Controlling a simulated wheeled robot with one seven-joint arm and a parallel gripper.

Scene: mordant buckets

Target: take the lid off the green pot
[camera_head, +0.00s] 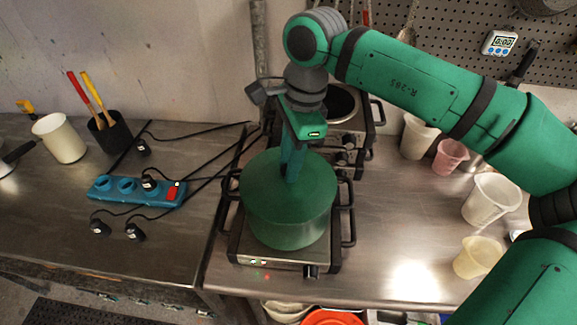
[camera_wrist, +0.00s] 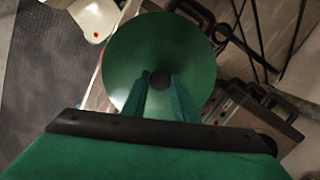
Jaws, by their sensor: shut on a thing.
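My gripper (camera_head: 291,176) points down at the middle of the lid. In the wrist view the lid (camera_wrist: 130,50) fills the centre, and my gripper (camera_wrist: 160,85) is shut on its dark round knob (camera_wrist: 160,79). In the head view the fingers hide the knob.
A second burner (camera_head: 343,105) stands behind. A blue power strip (camera_head: 135,190) with plugs and black cables lies left. A white cup (camera_head: 60,138) and a black tool holder (camera_head: 110,132) stand farther left. Several plastic beakers (camera_head: 490,199) stand right. Bare steel lies right of the pot.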

